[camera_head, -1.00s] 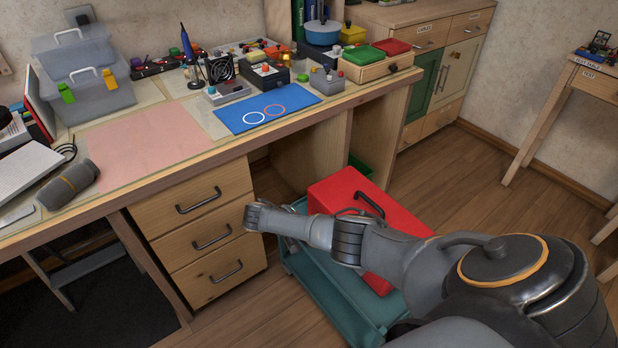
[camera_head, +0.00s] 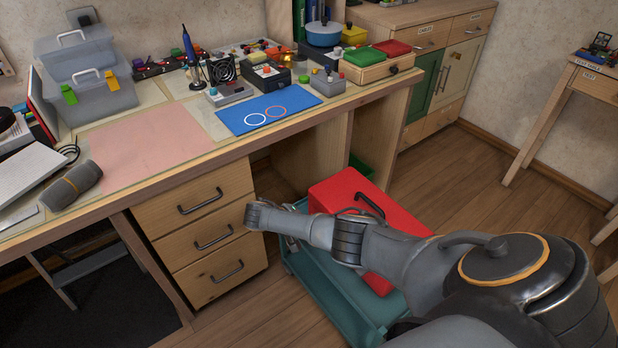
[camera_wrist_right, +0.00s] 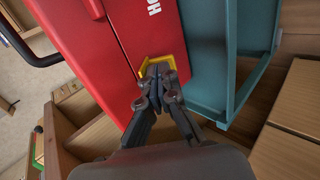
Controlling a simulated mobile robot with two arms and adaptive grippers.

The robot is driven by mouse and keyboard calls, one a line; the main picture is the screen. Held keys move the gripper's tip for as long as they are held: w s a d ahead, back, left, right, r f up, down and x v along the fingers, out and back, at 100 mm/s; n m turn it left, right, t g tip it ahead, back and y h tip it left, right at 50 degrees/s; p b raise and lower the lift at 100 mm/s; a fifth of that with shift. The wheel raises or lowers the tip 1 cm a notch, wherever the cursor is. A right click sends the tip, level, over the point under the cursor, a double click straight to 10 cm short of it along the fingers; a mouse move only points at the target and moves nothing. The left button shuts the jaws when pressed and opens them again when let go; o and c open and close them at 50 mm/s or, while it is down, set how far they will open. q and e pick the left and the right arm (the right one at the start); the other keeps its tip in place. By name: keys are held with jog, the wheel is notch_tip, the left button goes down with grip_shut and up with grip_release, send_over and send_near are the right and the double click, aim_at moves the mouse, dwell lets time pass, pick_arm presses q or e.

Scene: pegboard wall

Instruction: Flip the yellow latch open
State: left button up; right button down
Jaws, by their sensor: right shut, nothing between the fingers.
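The yellow latch (camera_wrist_right: 181,62) shows in the right wrist view as a bent yellow piece on the side of a red box (camera_wrist_right: 115,50). My right gripper (camera_wrist_right: 158,77) is shut and empty, with its fingertips over the latch and covering part of it. I cannot tell whether they touch it. In the head view the red box (camera_head: 400,232) has a dark handle on top; my right arm reaches in front of it and its latch is hidden. My left gripper is not in view.
The red box rests on a teal cart (camera_head: 320,285) whose frame (camera_wrist_right: 232,65) is close to my right gripper. The wooden drawers (camera_head: 205,235) and desk stand to the left. Floor is clear to the right.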

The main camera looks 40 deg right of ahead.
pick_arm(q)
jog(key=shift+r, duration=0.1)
pick_arm(e)
jog(key=v, duration=1.2)
